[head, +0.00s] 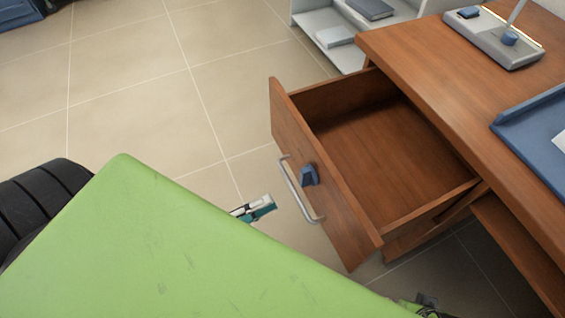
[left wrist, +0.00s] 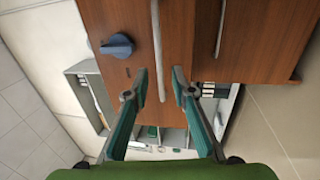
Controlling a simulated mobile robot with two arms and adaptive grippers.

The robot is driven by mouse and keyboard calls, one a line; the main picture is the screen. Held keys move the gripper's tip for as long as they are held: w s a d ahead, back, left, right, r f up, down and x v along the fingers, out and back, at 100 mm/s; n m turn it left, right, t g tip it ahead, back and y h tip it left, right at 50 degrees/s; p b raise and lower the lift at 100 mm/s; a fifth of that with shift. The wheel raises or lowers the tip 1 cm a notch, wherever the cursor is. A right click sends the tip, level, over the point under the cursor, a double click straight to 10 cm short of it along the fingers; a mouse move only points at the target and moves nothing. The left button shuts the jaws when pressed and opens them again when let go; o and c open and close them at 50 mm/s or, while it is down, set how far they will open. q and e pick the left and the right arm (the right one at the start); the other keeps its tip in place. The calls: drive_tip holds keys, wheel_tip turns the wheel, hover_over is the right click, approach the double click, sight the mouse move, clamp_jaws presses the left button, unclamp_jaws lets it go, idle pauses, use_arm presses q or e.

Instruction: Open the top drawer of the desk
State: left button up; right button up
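The wooden desk (head: 455,75) stands at the right of the head view. Its top drawer (head: 345,205) is pulled well out, and its empty inside shows. The drawer front carries a silver bar handle (head: 297,190) and a blue knob (head: 309,174). My left gripper (head: 268,206) is in front of the drawer front, off the handle in the head view. In the left wrist view the left gripper (left wrist: 160,75) has its two teal fingers apart. The handle (left wrist: 156,40) lies in line with the gap between them. A small dark part at the bottom edge may be my right gripper (head: 427,299).
A second handle (left wrist: 221,28) shows on a lower front in the left wrist view. A blue tray (head: 535,125) and a grey desk stand (head: 495,38) lie on the desktop. A grey shelf (head: 325,40) stands behind the desk.

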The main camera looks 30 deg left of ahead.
use_arm(q)
drive_tip(key=v, duration=0.3)
drive_tip(key=shift+s+a, duration=0.2)
drive_tip(key=shift+s, duration=0.05)
idle(0.4)
